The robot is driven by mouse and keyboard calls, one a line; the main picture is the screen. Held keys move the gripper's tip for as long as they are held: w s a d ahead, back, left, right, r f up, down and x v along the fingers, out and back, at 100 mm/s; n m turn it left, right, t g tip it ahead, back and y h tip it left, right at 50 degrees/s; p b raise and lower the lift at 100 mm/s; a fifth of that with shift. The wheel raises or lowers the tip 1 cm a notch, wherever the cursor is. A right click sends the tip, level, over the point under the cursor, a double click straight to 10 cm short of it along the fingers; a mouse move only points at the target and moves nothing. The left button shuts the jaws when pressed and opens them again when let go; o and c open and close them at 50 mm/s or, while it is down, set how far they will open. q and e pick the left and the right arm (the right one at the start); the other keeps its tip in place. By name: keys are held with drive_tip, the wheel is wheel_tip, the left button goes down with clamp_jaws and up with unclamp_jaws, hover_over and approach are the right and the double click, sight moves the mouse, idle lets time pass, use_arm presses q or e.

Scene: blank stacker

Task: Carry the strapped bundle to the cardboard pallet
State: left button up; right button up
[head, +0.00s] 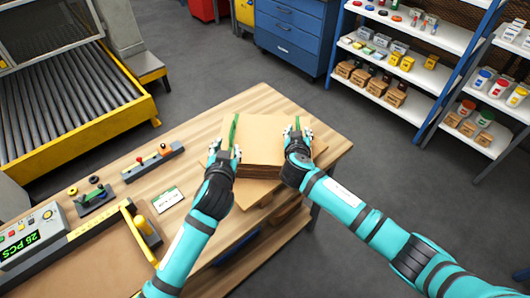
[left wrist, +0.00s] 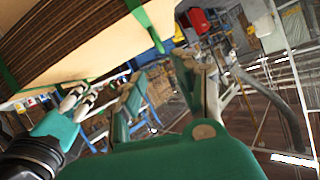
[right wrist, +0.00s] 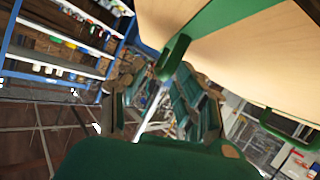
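The bundle of tan cardboard sheets (head: 265,140) is between my two arms at the table's right end, with a green strap near each side. Its layered edge (left wrist: 75,40) fills the upper left of the left wrist view. My left gripper (head: 225,148) is at its left side, beside the green strap (head: 234,130). My right gripper (head: 298,135) is at its right side. Both wrist views show the fingers apart. A green strap loop (right wrist: 172,57) shows close to the right fingers. I cannot tell whether the bundle rests or is lifted. No cardboard pallet is clearly identifiable.
A roller conveyor (head: 60,100) stands left, a blue cabinet (head: 290,35) behind, shelves (head: 400,95) right. Grey floor is clear between.

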drive_tip(key=v, duration=0.9)
drive_tip(key=shift+s+r, duration=0.15)
drive_tip(key=shift+s, duration=0.25)
